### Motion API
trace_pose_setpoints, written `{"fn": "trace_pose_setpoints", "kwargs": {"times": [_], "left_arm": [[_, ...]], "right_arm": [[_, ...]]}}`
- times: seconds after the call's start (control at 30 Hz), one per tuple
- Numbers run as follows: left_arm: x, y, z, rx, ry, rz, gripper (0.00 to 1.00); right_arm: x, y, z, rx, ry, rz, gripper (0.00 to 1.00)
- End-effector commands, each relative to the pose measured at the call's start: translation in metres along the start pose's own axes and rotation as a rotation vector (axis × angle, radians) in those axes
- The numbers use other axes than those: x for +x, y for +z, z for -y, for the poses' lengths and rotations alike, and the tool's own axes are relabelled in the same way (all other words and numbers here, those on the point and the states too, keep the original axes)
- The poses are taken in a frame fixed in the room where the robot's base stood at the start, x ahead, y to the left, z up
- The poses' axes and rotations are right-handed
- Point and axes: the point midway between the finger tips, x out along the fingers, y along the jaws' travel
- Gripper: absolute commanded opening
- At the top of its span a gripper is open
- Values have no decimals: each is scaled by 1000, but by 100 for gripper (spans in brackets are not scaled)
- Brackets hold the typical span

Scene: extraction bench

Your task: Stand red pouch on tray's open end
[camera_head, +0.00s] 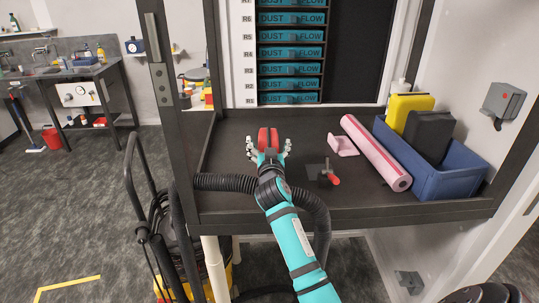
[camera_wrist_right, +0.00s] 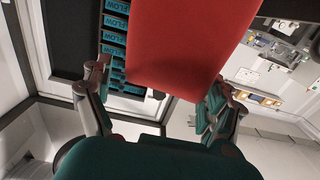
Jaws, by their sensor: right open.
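The red pouch (camera_head: 268,138) is on the dark bench, toward its left side. My right gripper (camera_head: 268,150) is open at the pouch, with a finger on either side of it. In the right wrist view the red pouch (camera_wrist_right: 182,40) fills the upper middle, between and beyond the open fingers (camera_wrist_right: 158,85); I cannot tell whether they touch it. The blue tray (camera_head: 450,184) is at the bench's right. A yellow pouch (camera_head: 405,108) and a black pouch (camera_head: 430,136) stand in it, with bare room at its right end. My left gripper is out of view.
A pink roll (camera_head: 375,152) lies alongside the tray's left, with a pink piece (camera_head: 343,146) beside it. A red-handled clamp (camera_head: 328,175) stands near the front edge. Blue labelled drawers (camera_head: 290,55) rise behind. A wall box (camera_head: 503,103) is right of the tray.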

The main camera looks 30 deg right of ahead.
Motion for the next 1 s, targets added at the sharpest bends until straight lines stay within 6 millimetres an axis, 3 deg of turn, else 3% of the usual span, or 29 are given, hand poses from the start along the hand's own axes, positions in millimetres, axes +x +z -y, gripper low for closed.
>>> {"fn": "trace_pose_setpoints", "kwargs": {"times": [0.5, 0.7, 1.0], "left_arm": [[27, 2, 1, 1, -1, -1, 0], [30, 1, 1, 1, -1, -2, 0], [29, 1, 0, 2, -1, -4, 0]], "right_arm": [[-100, 4, 1, 3, -1, 3, 90], [-116, 2, 0, 1, 0, 2, 90], [-117, 2, 0, 1, 0, 2, 90]]}}
